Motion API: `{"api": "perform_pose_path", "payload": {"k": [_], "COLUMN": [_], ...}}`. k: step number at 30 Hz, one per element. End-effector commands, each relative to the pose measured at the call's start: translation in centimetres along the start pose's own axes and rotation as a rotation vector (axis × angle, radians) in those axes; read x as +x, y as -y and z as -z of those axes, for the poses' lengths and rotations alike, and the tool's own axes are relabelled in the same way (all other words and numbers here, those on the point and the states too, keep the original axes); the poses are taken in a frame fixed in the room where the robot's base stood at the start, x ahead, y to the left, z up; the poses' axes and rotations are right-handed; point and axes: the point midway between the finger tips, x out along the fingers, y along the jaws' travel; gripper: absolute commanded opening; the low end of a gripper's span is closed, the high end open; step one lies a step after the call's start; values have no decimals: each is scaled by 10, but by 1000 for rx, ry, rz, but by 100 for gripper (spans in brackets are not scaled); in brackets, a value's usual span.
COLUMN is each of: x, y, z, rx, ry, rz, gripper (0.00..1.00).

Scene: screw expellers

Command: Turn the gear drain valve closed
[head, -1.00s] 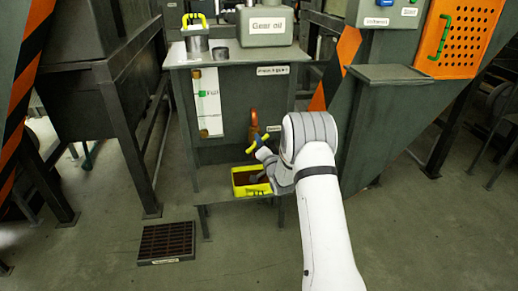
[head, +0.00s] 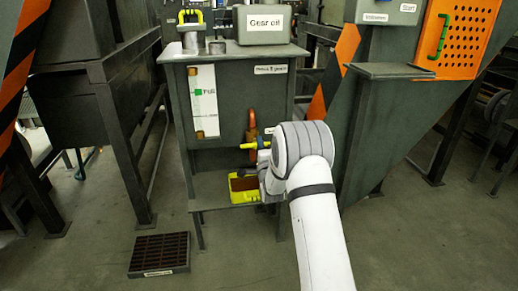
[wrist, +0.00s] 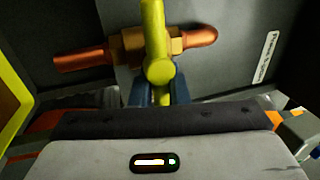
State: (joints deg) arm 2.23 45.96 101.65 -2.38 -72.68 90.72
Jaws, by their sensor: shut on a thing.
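The gear drain valve is a brass body (wrist: 132,42) on a copper pipe (wrist: 84,60), with a yellow lever handle (wrist: 154,30). In the head view the copper pipe (head: 252,120) is on the front of the grey tank and the yellow lever (head: 265,145) lies nearly level. My gripper (wrist: 160,92) is shut on the lever near its rounded end; its fingertips are partly hidden. In the head view my gripper (head: 257,152) is at the valve, with my arm covering its right side.
A yellow tray (head: 240,199) with brown contents sits on the low shelf below the valve. A grey Gear oil box (head: 264,35) and a can with a yellow handle stand on the tank. A floor grate (head: 160,255) lies at lower left. Open floor is in front.

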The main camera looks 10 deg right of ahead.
Motion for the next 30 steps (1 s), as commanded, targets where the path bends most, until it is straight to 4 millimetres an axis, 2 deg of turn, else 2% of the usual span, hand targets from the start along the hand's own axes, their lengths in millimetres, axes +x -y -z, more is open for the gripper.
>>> {"api": "perform_pose_path", "payload": {"k": [16, 17, 23, 30], "x": [0, 0, 0, 0], "y": [0, 0, -1, -1], "z": [1, 1, 1, 0], "rx": [26, 26, 25, 25], "ry": [-10, -10, -8, -7], "rz": [0, 0, 0, -1], "gripper": [0, 16, 32, 34]}}
